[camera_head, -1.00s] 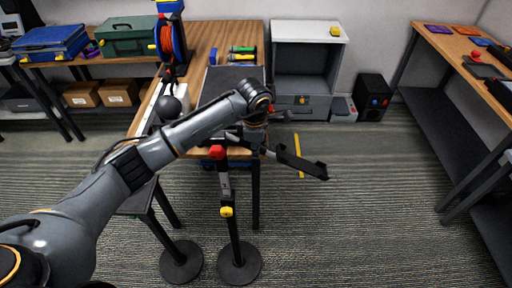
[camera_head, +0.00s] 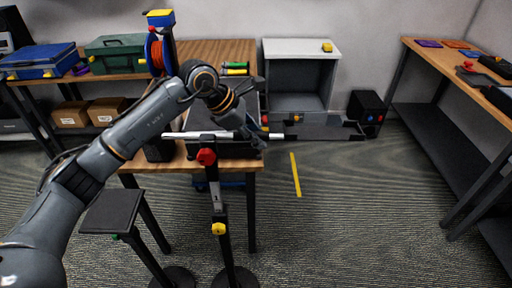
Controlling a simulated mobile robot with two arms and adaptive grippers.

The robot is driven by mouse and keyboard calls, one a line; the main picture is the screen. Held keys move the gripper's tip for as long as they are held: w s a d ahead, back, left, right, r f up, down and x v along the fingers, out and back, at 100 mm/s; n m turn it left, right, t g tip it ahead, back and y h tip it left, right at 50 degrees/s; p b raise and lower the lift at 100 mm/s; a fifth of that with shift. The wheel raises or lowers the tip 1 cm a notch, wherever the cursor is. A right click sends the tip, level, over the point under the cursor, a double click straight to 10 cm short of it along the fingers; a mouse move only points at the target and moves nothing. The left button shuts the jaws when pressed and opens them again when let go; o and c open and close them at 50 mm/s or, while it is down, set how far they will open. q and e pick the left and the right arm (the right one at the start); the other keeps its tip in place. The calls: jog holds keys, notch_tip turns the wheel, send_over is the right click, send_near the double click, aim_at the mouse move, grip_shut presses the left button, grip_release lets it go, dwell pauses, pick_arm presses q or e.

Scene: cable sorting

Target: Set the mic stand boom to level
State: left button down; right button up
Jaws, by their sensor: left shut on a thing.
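The mic stand (camera_head: 222,248) stands upright with a round dark base, a yellow knob (camera_head: 218,229) on its pole and a red knob (camera_head: 206,157) at its top joint. Its boom (camera_head: 185,135) is a pale bar on the left that continues right as a dark bar in front of the cabinet. It looks about level in this view. My left gripper (camera_head: 258,136) is shut on the boom right of the red knob and hides part of it. My right gripper is not in view.
A wooden table (camera_head: 205,52) stands behind the stand, with an orange cable reel (camera_head: 155,54). A black stool (camera_head: 112,211) is at left. A grey cabinet (camera_head: 300,47) and a black speaker (camera_head: 367,107) are behind. The floor is clear to the right, with a yellow strip (camera_head: 295,174).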

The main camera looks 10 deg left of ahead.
pick_arm(q)
jog(key=shift+r, duration=0.2)
dwell(0.3)
jog(key=c, duration=1.1)
grip_release()
jog(key=v, duration=1.2)
jog(key=shift+a, duration=0.15)
jog(key=shift+f, duration=0.1)
